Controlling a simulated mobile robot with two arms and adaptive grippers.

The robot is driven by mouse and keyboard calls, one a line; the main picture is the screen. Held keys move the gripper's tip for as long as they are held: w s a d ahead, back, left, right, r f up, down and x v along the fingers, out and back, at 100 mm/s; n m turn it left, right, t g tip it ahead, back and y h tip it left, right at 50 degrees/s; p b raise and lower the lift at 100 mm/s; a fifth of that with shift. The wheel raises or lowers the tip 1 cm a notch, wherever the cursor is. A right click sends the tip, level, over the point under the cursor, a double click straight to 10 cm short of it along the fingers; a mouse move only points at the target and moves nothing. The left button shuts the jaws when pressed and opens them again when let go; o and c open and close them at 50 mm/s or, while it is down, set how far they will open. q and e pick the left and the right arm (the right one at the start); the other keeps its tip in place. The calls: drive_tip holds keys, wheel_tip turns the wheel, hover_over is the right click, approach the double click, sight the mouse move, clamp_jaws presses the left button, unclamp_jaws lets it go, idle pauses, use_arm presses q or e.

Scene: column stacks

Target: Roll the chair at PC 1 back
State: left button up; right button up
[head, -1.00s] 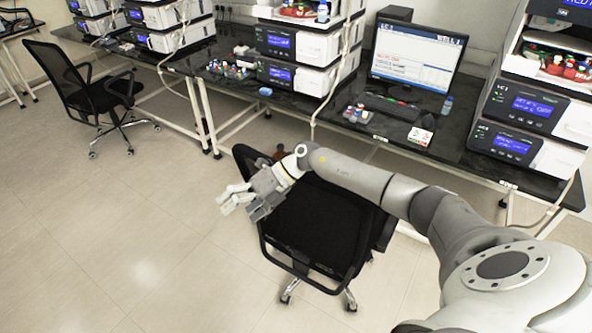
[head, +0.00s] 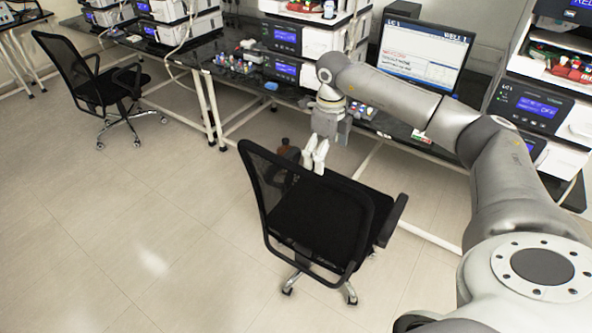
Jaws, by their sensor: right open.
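A black office chair (head: 322,222) with a mesh back, armrests and a chrome wheeled base stands in front of the bench with the PC monitor (head: 421,57). Its backrest faces me. My right gripper (head: 314,168) points down just above the far side of the chair, near the top of the seat area. It is open and holds nothing. Whether the fingers touch the chair cannot be told. My left gripper is out of view.
A second black chair (head: 97,85) stands at the left. The dark bench (head: 232,90) carries stacked instruments (head: 283,68), small coloured vials and a blue item. Another instrument stack (head: 527,105) is at the right. The tiled floor (head: 150,230) at the left and front is clear.

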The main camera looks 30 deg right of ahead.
sight(324, 178)
wheel_tip(324, 178, down, 11)
drive_tip(key=b, duration=0.7)
drive_tip(key=shift+f, duration=0.2)
drive_tip(key=shift+r, duration=0.1)
drive_tip(key=c, duration=1.9)
drive_tip(key=shift+s, duration=0.1)
clamp_jaws()
